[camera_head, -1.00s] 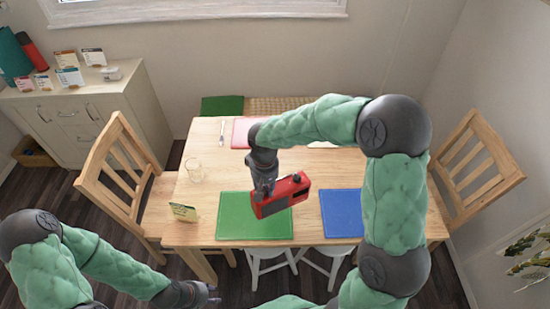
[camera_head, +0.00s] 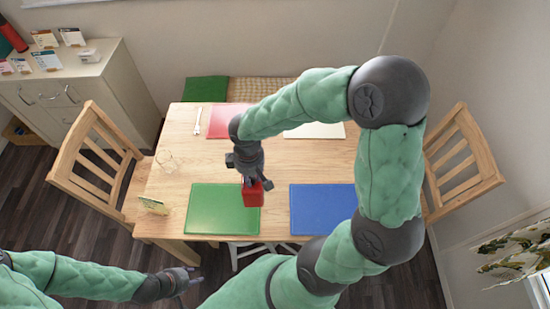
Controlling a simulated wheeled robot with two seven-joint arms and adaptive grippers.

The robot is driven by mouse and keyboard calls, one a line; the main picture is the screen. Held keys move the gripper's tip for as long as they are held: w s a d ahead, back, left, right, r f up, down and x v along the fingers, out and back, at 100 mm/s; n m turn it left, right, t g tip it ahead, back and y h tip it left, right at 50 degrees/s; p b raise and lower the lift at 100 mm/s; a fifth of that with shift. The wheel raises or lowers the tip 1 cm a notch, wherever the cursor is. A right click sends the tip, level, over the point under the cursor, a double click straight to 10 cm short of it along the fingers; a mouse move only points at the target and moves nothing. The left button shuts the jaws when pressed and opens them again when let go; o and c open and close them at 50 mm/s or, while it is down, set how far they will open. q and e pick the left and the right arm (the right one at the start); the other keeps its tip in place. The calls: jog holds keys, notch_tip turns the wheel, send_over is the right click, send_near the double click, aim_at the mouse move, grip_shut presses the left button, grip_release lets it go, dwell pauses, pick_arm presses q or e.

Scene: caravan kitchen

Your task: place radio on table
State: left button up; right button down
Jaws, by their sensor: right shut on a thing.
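The red radio (camera_head: 253,195) is held by my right gripper (camera_head: 250,181) in the head view. The gripper is shut on it. The radio shows end-on, as a small red block, over the right part of the green placemat (camera_head: 212,212). Whether it touches the mat cannot be told. The wooden table (camera_head: 180,180) stands in the middle. My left gripper (camera_head: 188,278) is low at the left, in front of the table and away from the radio. Its fingers are too small to tell open from shut.
A blue placemat (camera_head: 318,212), a pink one (camera_head: 228,122) and a white one (camera_head: 315,131) lie on the table. Bare wood shows between the mats.

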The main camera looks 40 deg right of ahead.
jog(key=shift+s+d+r, duration=0.1)
jog(key=shift+s+d, duration=0.2)
jog(key=shift+s, duration=0.2)
jog(key=s+d, duration=0.2)
jog(key=s, duration=0.2)
jog(key=w+d+f+b, duration=0.1)
jog(key=w+d+f, duration=0.8)
jog(key=f, duration=0.4)
jog(key=shift+d+m+b, duration=0.35)
jog(key=shift+d+m, duration=0.05)
jog(key=shift+d, duration=0.2)
jog(key=shift+s+f, duration=0.1)
jog(key=c, duration=1.4)
grip_release()
jog(key=shift+f, duration=0.15)
jog(key=o, duration=0.4)
